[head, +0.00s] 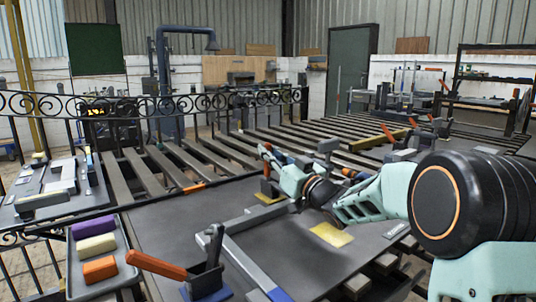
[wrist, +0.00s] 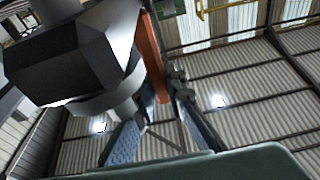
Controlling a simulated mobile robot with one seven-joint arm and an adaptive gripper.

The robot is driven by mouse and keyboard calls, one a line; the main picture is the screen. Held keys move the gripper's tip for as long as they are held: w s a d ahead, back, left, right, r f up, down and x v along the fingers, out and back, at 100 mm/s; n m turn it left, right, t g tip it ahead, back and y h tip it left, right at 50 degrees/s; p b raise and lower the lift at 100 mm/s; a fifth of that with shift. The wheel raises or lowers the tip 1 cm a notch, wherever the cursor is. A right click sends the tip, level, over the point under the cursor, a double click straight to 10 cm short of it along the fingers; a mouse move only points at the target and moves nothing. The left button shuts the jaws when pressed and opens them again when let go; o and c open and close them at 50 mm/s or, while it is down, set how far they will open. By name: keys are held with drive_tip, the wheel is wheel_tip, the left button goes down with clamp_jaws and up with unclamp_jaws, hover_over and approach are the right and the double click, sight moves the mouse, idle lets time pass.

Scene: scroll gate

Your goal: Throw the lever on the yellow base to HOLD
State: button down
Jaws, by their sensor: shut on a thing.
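The lever on the yellow base (head: 269,198) stands near the far edge of the dark worktable in the head view. Its dark post rises from the base, and part of its orange handle (head: 265,147) shows beside my gripper (head: 276,168). In the wrist view the orange handle (wrist: 152,58) runs down between the blue-padded fingers of my gripper (wrist: 157,132), which is shut on it. My gripper and wrist hide part of the lever in the head view. No HOLD mark is readable.
A second lever with an orange handle (head: 157,265) stands on a blue base (head: 208,288) at the front. A grey tray (head: 75,268) holds purple, cream and orange blocks at the left. A yellow patch (head: 331,234) lies on the worktable (head: 170,225). A black scroll railing (head: 150,103) crosses behind.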

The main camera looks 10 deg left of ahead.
drive_tip(key=c, duration=1.9)
unclamp_jaws()
drive_tip(key=shift+c, duration=0.2)
drive_tip(key=shift+s+d, duration=0.1)
drive_tip(key=shift+s+d+f, duration=0.15)
drive_tip(key=shift+d, duration=0.05)
drive_tip(key=r+v, duration=0.3)
drive_tip(key=v, duration=1.1)
drive_tip(key=shift+s+d, duration=0.25)
drive_tip(key=shift+f, duration=0.1)
